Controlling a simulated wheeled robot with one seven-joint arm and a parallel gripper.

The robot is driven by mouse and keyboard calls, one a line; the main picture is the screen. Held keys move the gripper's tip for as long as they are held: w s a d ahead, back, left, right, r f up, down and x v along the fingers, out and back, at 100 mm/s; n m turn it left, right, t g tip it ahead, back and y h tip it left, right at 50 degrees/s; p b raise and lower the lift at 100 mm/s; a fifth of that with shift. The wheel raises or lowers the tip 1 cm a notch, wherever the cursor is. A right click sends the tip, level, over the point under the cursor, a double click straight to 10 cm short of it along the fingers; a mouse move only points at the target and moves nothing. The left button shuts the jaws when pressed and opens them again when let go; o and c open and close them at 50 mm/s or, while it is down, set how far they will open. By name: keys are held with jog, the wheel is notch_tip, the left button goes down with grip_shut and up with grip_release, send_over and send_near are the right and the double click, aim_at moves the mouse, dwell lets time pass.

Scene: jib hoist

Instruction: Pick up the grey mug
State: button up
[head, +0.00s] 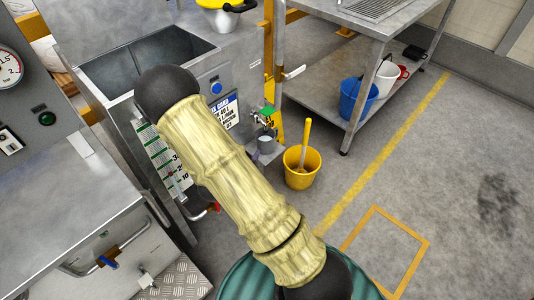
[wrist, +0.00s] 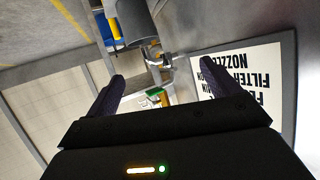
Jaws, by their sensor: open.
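A small grey mug (head: 265,144) shows in the head view at the front of the steel sink unit, just below a small tap fitting with a green top (head: 268,112). In the wrist view, which is turned upside down, a grey cylinder that looks like the mug (wrist: 135,20) is at the top, beyond the fingertips. My gripper (wrist: 160,90) is open, its two dark fingers wide apart with nothing held. The green and white fitting shows between the fingers, farther off. I cannot tell in the head view where my gripper is; my arm covers part of the scene.
A yellow bucket (head: 302,168) with a handle stands on the floor right of the mug. A steel table (head: 360,15) with a blue bucket (head: 358,98) on its lower shelf is behind. A lettered sign (wrist: 240,85) is close to the right finger. The right floor is clear.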

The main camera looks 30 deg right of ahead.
aim_at(262, 147)
notch_tip(262, 147, down, 11)
jog(key=s+d+t+h+b, duration=0.1)
jog(key=h+b, duration=0.3)
jog(key=b, duration=0.5)
jog(key=shift+s+r+t, duration=0.2)
jog(key=shift+s+t, duration=0.2)
jog(key=shift+s, duration=0.1)
jog(key=b+x, duration=0.4)
jog(key=x, duration=0.8)
jog(key=shift+d+r, duration=0.1)
jog(key=shift+d, duration=0.05)
jog(key=shift+w, duration=0.15)
